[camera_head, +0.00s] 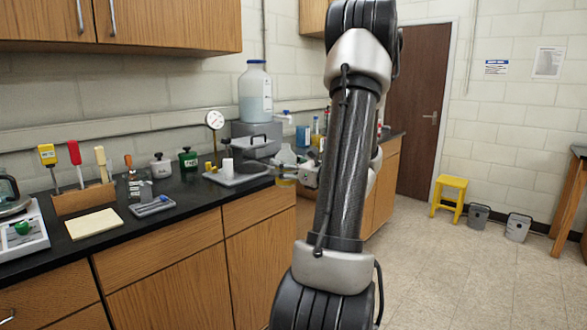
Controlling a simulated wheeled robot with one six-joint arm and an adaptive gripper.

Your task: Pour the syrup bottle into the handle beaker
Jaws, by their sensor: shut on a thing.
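My gripper (303,173) is beyond my forearm, at the right part of the counter's front edge. It is shut on a clear bottle with yellowish contents, which I take for the syrup bottle (285,160). The bottle looks roughly upright; its tilt is hard to tell at this size. I cannot surely pick out the handle beaker. A small white cylinder (227,166) stands on a pale tray (222,180) just left of the bottle, beside grey equipment (258,150). My arm hides part of the counter behind it.
A large jug (255,92) stands on a grey block behind the tray. A round gauge (215,120) rises at the wall. To the left are a wooden tool rack (84,198), a green bottle (188,158) and a small tray (152,206).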

